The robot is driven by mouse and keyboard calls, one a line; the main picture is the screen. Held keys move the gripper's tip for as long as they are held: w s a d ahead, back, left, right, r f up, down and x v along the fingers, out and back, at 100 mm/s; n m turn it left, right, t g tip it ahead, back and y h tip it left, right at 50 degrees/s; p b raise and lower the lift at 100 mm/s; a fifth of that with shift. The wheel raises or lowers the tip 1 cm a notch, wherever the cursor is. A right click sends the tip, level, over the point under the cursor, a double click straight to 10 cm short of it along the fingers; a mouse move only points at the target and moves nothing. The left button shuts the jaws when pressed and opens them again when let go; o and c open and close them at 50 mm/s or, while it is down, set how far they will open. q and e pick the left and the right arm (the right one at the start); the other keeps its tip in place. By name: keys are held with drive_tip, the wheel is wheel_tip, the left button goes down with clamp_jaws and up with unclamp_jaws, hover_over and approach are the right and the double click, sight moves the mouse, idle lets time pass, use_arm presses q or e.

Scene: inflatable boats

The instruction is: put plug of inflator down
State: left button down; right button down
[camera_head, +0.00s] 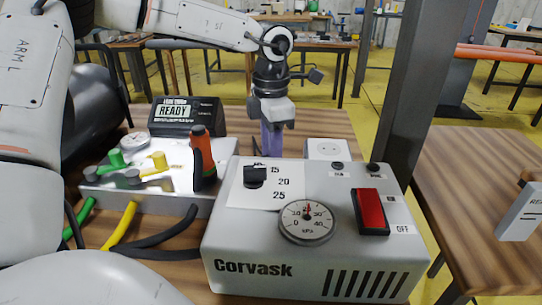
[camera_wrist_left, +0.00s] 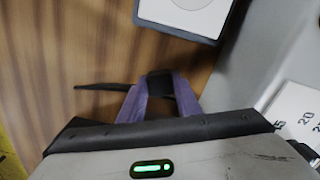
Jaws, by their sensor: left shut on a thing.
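The inflator (camera_head: 240,225) is a grey box marked Corvask, with a pressure gauge, a black knob and a red switch. My left gripper (camera_head: 271,140) points down behind its back left edge, with purple fingers. In the left wrist view the fingers are shut on the black plug (camera_wrist_left: 158,84), above or at the wooden table. A dark cable (camera_wrist_left: 105,87) runs left from the plug. The plug is hidden in the head view. The white socket (camera_head: 327,149) is to the right of the gripper, apart from the plug; it also shows in the left wrist view (camera_wrist_left: 188,12). My right gripper is not in view.
A metal valve box (camera_head: 145,205) with green, yellow and red-black fittings stands left of the inflator. A black READY display (camera_head: 175,112) is behind it. A grey post (camera_head: 408,95) rises at the right. Bare wood (camera_wrist_left: 60,60) lies left of the plug.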

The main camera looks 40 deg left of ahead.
use_arm(q)
drive_tip(key=shift+f+b, duration=0.35)
drive_tip(key=shift+f, duration=0.15)
drive_tip(key=c, duration=1.3)
unclamp_jaws()
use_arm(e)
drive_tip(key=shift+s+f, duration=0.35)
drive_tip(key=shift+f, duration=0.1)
use_arm(q)
drive_tip(key=shift+r, duration=0.1)
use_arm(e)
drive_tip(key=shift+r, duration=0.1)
use_arm(q)
drive_tip(key=shift+r+p, duration=0.3)
drive_tip(key=shift+p, duration=0.05)
wheel_tip(320, 180, up, 12)
drive_tip(key=p, duration=0.2)
drive_tip(key=shift+r, duration=0.25)
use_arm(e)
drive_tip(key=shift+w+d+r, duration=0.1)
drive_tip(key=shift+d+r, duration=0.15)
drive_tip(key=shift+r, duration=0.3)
